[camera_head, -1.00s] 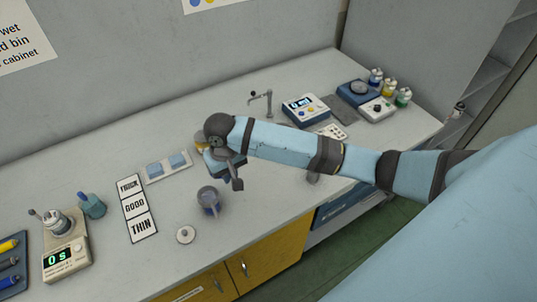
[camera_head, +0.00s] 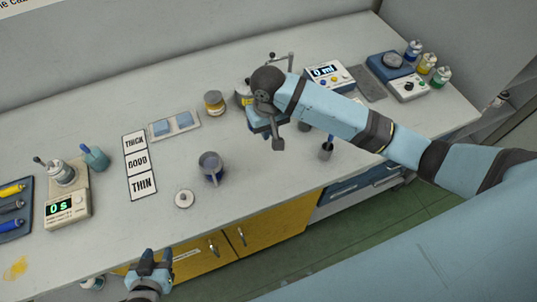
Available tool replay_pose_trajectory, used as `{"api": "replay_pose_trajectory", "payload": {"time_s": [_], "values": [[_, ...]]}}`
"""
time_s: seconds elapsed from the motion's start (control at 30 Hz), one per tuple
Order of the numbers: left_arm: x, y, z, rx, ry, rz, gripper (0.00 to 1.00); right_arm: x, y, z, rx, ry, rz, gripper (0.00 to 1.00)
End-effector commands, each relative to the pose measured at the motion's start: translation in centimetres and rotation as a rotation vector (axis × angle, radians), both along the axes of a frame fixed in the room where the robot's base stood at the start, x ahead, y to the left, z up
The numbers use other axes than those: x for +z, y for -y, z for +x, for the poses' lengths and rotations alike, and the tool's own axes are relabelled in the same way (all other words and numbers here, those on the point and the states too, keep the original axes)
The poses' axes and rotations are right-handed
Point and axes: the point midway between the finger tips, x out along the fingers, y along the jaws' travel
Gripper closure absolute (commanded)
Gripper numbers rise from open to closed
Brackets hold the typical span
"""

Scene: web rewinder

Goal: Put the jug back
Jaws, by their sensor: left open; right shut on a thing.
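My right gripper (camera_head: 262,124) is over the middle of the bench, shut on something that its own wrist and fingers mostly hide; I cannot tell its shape. A grey container (camera_head: 243,92) shows partly behind the wrist; I cannot tell whether it is held. A grey jug-like pot (camera_head: 211,165) with dark contents stands upright on the bench, left of and nearer than the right gripper, apart from it. My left gripper (camera_head: 152,258) is open and empty in front of the bench's front edge, at the bottom of the view.
A yellow-banded jar (camera_head: 214,103), a round lid (camera_head: 183,199) and a small cup with a blue stick (camera_head: 327,147) stand near. A scale (camera_head: 68,205) and the THICK/GOOD/THIN card (camera_head: 139,163) are left. The dispenser (camera_head: 327,75) reads 0 ml. Bare bench lies around the pot.

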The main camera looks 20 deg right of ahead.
Motion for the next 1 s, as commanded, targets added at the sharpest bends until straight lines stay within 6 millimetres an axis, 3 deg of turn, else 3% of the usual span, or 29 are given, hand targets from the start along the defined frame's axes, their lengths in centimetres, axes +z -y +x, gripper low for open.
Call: {"api": "replay_pose_trajectory", "payload": {"time_s": [0.2,0.4,0.67,0.9,1.0], "values": [[0.3,-0.3,0.0,0.002,0.002,0.003,0.57,-5.7,0.1,0.0,-0.001,-0.003,-0.002,1.00],[0.4,-0.2,0.0,0.003,0.001,0.004,0.57,-9.6,0.1,0.0,-0.001,0.000,-0.001,1.00],[0.3,-0.2,-0.1,0.003,0.000,0.003,0.57,-11.5,0.1,0.0,0.000,0.001,-0.001,1.00],[0.4,-0.1,-0.1,0.002,-0.001,0.002,0.57,-14.4,0.0,0.0,0.000,0.001,-0.001,1.00],[0.4,-0.1,-0.1,0.002,-0.001,0.002,0.57,-14.6,0.0,0.0,0.000,0.002,0.000,1.00]]}}
